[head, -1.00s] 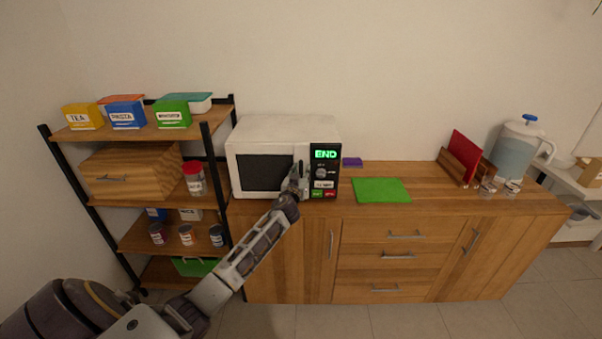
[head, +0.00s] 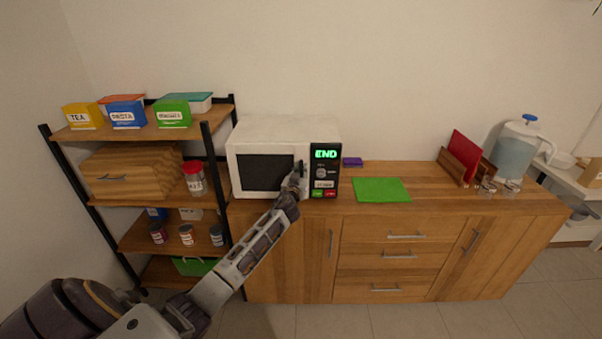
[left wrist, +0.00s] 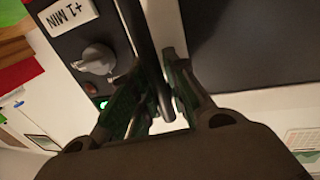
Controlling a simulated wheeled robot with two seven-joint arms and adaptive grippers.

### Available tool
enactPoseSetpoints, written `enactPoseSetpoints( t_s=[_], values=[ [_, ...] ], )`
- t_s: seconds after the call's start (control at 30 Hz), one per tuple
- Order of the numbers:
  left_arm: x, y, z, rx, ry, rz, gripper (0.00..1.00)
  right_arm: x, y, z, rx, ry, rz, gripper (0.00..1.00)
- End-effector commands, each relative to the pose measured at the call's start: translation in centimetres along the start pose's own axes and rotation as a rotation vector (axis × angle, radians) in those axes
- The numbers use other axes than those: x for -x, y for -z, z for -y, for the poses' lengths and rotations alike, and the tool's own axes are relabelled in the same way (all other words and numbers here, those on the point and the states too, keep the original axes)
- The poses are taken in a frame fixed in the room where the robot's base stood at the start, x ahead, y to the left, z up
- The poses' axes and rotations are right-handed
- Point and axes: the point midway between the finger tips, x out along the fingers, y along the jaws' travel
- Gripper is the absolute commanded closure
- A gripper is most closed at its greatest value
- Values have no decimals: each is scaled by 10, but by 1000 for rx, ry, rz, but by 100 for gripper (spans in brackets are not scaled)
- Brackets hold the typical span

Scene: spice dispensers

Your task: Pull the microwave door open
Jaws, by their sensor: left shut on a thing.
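The white microwave (head: 285,130) stands on the left end of the wooden cabinet, with a dark door window (head: 264,174) and a black control panel at the right showing green "END". The door looks closed. My left gripper (head: 299,176) is at the right edge of the door, beside the panel. In the left wrist view its fingers (left wrist: 160,100) are shut around the dark door handle (left wrist: 148,50). The knob (left wrist: 97,60) and the "+1 MIN" button show next to it. My right gripper is not in view.
A green board (head: 381,190) lies on the cabinet right of the microwave, with a small purple item (head: 352,162) behind it. A shelf (head: 137,130) with boxes and jars stands close on the left. The floor before the cabinet is mostly clear.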

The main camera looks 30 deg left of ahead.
Motion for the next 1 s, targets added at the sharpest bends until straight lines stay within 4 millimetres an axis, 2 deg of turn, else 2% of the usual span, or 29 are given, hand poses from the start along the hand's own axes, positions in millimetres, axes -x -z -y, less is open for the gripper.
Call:
enactPoseSetpoints(
  t_s=[0.47,0.83,1.0],
  values=[
    [15,2,-3,-7,-53,-2,100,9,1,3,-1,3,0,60],
    [48,2,-2,-7,-166,-2,100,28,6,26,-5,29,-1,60],
    [63,2,-1,-8,-227,-1,100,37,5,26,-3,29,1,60]
  ],
)
